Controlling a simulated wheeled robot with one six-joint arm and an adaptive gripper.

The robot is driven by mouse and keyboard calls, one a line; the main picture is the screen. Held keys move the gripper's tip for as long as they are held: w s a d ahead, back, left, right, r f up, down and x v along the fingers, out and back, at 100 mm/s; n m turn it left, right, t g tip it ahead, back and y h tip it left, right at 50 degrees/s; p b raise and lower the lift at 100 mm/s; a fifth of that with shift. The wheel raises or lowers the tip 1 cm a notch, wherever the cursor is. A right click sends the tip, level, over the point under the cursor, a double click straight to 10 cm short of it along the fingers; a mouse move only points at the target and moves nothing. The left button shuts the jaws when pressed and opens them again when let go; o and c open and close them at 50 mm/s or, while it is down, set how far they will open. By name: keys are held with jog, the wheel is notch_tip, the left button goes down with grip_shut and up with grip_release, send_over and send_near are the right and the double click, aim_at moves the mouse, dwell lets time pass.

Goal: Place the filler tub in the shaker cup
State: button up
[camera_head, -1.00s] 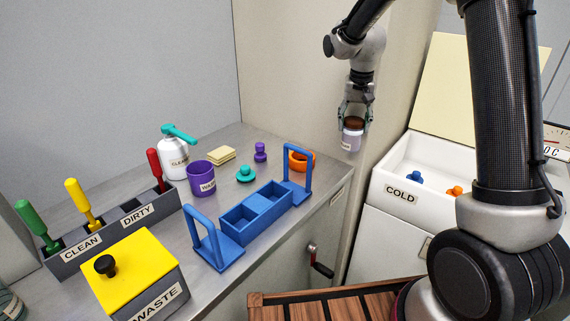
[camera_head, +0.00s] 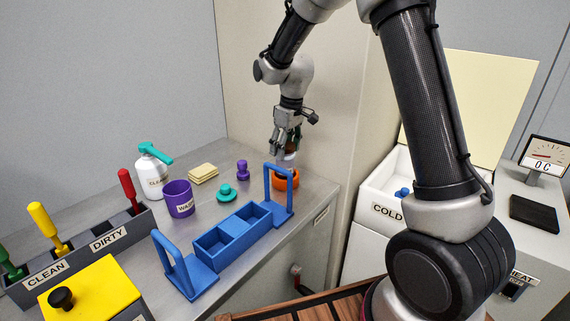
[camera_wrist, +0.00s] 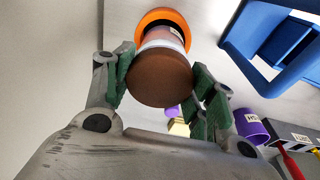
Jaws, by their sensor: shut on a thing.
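The filler tub is a jar with a brown lid (camera_wrist: 158,80) and a pale labelled body. My gripper (camera_wrist: 165,75) is shut on it, with green-padded fingers on both sides of the lid. In the head view my gripper (camera_head: 287,143) holds the tub (camera_head: 290,157) upright over the orange cup (camera_head: 286,183), which I take as the shaker cup. In the wrist view the orange cup (camera_wrist: 163,15) shows beyond the tub, its rim partly around the tub's far end. I cannot tell whether the tub's bottom is inside the rim.
A blue carrier (camera_head: 228,237) with upright handles stands close to the orange cup. A purple cup (camera_head: 178,200), a teal piece (camera_head: 226,193) and a purple piece (camera_head: 242,170) stand to the left. The wall is close behind; a white COLD box (camera_head: 375,187) is to the right.

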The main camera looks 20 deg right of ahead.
jog(key=shift+f, duration=2.25)
jog(key=o, duration=1.1)
jog(key=shift+f, duration=0.1)
jog(key=shift+o, duration=0.2)
jog(key=r, duration=0.4)
jog(key=s+r, duration=0.1)
jog(key=r, duration=0.3)
jog(key=d+r, duration=0.1)
jog(key=r, duration=0.3)
jog(key=shift+s+d+r, duration=0.1)
jog(key=shift+s, duration=0.15)
jog(key=s+d+r+m+t, duration=0.1)
jog(key=s+d+r+m, duration=0.1)
jog(key=s+d+r, duration=0.45)
jog(key=s+d+r+m+t, duration=0.1)
jog(key=s+d+r, duration=0.15)
jog(key=s, duration=0.65)
jog(key=s+d+m, duration=0.2)
jog(key=s, duration=0.6)
jog(key=s+d+m+h, duration=0.1)
jog(key=s+d+m, duration=0.1)
jog(key=s, duration=0.7)
jog(key=shift+d+f+t, duration=0.35)
jog(key=shift+t, duration=0.05)
